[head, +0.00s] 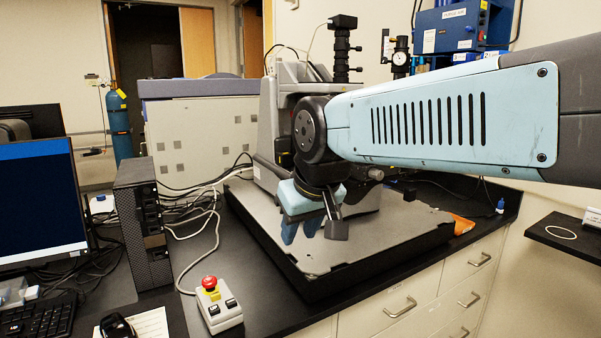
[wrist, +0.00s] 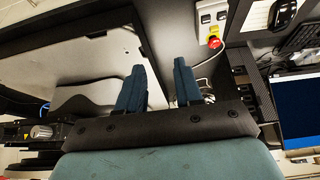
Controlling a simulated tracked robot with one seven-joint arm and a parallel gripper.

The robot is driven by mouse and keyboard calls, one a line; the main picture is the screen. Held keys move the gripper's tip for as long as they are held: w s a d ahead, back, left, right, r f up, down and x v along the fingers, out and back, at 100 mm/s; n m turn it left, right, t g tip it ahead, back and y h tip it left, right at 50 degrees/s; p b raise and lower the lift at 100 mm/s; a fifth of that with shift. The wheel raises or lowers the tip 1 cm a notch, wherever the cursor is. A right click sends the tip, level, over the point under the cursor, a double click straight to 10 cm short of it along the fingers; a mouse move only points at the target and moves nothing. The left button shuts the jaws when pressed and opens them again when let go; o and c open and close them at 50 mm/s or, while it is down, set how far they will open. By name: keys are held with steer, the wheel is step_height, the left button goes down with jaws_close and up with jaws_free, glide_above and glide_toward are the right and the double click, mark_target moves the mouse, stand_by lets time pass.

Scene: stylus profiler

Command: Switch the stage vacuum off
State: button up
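A small pale control box (head: 221,312) stands on the black bench, with a red mushroom button (head: 210,283) on a yellow base and two dark rocker switches (head: 222,306). No label for the stage vacuum is readable, and the switch positions are too small to tell. The box also shows at the top of the wrist view (wrist: 211,18). My gripper (head: 301,229) hangs over the profiler's grey base plate (head: 350,246), to the right of and behind the box. In the wrist view its two blue fingers (wrist: 158,72) are apart with nothing between them.
The stylus profiler (head: 268,130) stands behind my gripper. A dark computer tower (head: 142,225), monitor (head: 38,205), keyboard (head: 38,316) and mouse (head: 117,326) are left of the box. Cables (head: 205,237) run behind it. Bare bench lies between box and plate.

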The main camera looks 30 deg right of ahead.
steer(key=w+d+r+n+g+h, duration=0.2)
steer(key=w+d+r+g, duration=0.15)
steer(key=w, duration=0.65)
steer(key=w+d+r+n+g+h, duration=0.1)
steer(key=w+d+r+n+g, duration=0.1)
steer(key=w+d+r, duration=0.5)
steer(key=w+d+r+n+g+h, duration=0.2)
steer(key=w+d, duration=0.1)
steer(key=w, duration=0.9)
steer(key=x, duration=1.3)
steer(key=shift+s+a+f, duration=0.25)
steer(key=shift+s+a, duration=0.05)
steer(key=shift+a, duration=0.05)
steer(key=shift+c, duration=0.3)
jaws_close()
